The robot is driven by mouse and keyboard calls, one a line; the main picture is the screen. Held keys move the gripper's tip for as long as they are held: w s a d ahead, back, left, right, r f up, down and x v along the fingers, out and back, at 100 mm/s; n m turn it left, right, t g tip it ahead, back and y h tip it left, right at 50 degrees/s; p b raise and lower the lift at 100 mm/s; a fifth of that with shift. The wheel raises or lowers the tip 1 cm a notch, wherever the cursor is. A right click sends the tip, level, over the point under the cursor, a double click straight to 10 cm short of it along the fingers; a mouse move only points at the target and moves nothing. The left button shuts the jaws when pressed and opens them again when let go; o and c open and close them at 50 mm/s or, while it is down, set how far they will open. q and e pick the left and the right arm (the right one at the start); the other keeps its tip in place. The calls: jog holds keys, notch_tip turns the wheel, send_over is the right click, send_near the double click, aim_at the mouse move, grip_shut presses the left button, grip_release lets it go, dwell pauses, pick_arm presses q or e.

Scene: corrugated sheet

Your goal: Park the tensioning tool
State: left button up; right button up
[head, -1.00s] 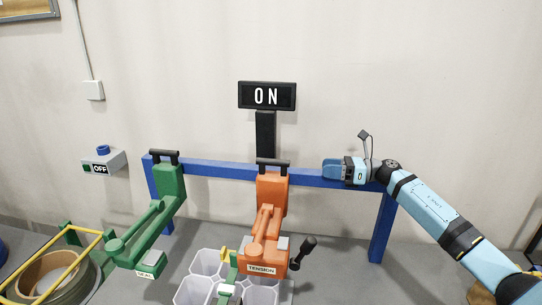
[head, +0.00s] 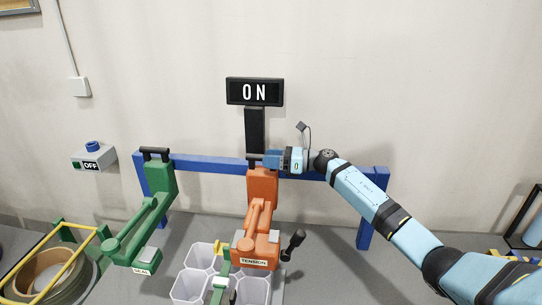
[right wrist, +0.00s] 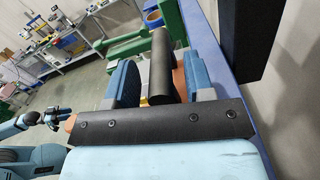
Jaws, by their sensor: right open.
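The orange tensioning tool (head: 261,190), labelled TENSION, hangs at the middle of the blue rail with its lower body over pale cups. Its black top handle shows in the right wrist view (right wrist: 161,65). My right gripper (head: 267,160) is at that handle, coming from the right along the rail. In the right wrist view my right gripper (right wrist: 161,80) is open, with one blue finger on each side of the handle. Whether the fingers touch it I cannot tell. A light blue arm with a dark gripper (right wrist: 52,118), apparently my left, shows small at the left; its jaws are unclear.
The blue rail (head: 210,163) runs along the wall. A green tool (head: 160,190) labelled SEAL hangs to the left. A black ON sign (head: 255,92) stands above the orange tool. A grey OFF box (head: 93,158) is on the wall. Pale cups (head: 186,286) stand below.

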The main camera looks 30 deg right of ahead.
jog(key=shift+w, duration=0.1)
grip_shut()
jog(key=shift+d+f, duration=0.15)
jog(key=b+v, duration=1.1)
jog(key=v, duration=0.8)
